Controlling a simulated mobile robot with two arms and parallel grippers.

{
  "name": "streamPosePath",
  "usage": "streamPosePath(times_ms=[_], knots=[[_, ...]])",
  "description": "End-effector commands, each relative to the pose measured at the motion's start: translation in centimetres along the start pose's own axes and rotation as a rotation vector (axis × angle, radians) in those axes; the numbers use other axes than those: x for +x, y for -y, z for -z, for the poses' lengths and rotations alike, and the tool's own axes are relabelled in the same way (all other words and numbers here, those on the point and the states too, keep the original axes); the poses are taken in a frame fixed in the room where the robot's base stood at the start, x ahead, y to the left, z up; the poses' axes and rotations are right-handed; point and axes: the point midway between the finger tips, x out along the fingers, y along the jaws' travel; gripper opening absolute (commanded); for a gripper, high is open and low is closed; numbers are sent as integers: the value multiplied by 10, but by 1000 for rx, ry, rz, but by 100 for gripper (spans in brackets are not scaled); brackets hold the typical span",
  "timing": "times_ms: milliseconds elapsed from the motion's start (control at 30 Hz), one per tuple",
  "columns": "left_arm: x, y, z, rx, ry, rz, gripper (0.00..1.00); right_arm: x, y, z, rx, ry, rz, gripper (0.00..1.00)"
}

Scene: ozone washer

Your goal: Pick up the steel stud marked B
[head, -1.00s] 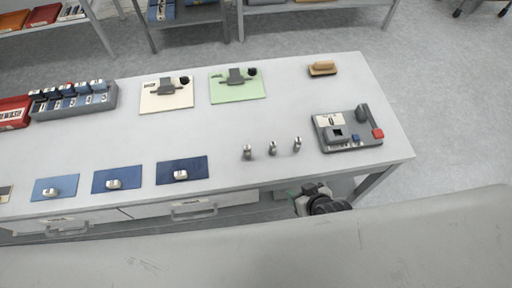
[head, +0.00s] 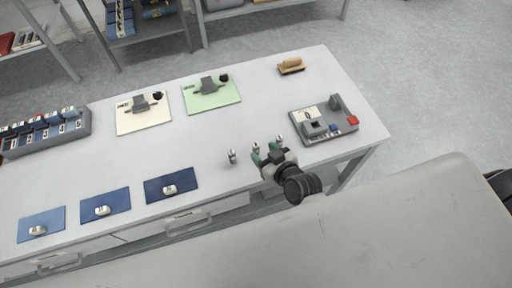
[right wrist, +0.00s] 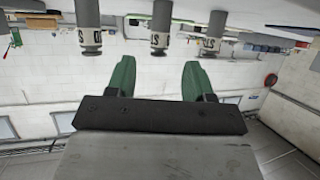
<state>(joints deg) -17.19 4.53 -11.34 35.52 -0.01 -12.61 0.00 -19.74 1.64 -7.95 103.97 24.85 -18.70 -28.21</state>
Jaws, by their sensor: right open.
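Three small steel studs stand upright in a row near the table's front edge: a left stud (head: 232,157), a middle stud (head: 256,148) and a right stud (head: 279,140). My right gripper (head: 265,152) is just in front of the middle and right studs, open and empty. In the right wrist view, its green fingers (right wrist: 160,78) are spread apart, and the middle stud (right wrist: 160,30) lines up with the gap between them. The other studs (right wrist: 90,30) (right wrist: 213,32) flank it. The marks on their bands are too unclear to tell which is B. My left gripper is out of view.
A grey device (head: 323,124) with a red button stands right of the studs, and a wooden-handled brush (head: 291,66) behind it. Blue mats (head: 183,181) lie to the left, and cream (head: 143,122) and green (head: 220,98) mats further back. The white table (head: 205,140) is clear around the studs.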

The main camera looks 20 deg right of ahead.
Motion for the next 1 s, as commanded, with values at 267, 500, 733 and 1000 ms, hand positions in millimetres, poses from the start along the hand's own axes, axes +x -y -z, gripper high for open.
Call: streamPosePath(times_ms=[267,500,733,1000], knots=[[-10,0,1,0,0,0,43,32,-2,3,1,-1,1,52],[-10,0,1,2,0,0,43,53,-3,1,0,0,0,52],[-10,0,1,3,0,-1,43,53,-3,0,0,0,0,48],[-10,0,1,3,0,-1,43,52,-3,0,0,1,0,6]])
